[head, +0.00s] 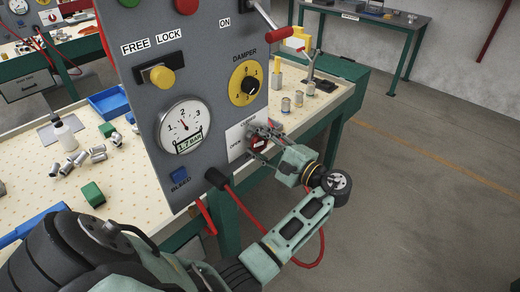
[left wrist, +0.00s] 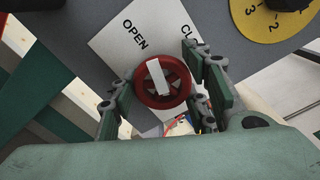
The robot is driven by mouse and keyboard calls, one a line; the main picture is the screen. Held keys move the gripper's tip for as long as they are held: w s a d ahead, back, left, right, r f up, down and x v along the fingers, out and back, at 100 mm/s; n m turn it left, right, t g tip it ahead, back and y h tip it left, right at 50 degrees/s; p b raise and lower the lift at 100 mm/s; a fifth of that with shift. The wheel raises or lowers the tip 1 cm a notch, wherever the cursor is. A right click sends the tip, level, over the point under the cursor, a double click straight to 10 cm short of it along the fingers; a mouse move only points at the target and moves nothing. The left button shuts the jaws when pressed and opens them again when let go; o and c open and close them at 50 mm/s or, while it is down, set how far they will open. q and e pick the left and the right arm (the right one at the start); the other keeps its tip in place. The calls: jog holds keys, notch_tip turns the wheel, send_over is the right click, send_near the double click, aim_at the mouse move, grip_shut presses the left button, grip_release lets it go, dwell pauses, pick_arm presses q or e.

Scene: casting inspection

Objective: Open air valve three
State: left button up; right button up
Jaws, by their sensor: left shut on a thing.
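The air valve is a small red handwheel (head: 257,143) with a white bar across it, on a white plate (head: 237,139) marked OPEN low on the grey panel (head: 205,95). In the left wrist view the wheel (left wrist: 163,82) sits between the fingers, and the plate (left wrist: 125,55) reads OPEN at left and a partly hidden CL word at right. The upper end of the white bar leans slightly towards OPEN. My left gripper (head: 262,138) is shut on the wheel; its fingers also show in the left wrist view (left wrist: 162,98). My right gripper is not seen.
The panel also carries a gauge (head: 184,126), a yellow damper dial (head: 246,83), a yellow lock knob (head: 161,76), a blue bleed button (head: 180,174) and a red-handled lever (head: 279,33). A red hose (head: 249,208) hangs below. Metal parts and a green block (head: 93,194) lie on the bench.

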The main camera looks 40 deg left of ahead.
pick_arm(q)
jog(key=shift+s+f+n+b, duration=0.1)
jog(key=shift+f+n+b, duration=0.15)
jog(key=shift+n+b, duration=0.6)
jog(key=shift+f+n+b, duration=0.2)
jog(key=shift+n+b, duration=0.55)
jog(key=shift+n, duration=0.2)
jog(key=o, duration=1)
jog(key=shift+c, duration=0.2)
jog(key=shift+o, duration=0.7)
jog(key=shift+r, duration=0.25)
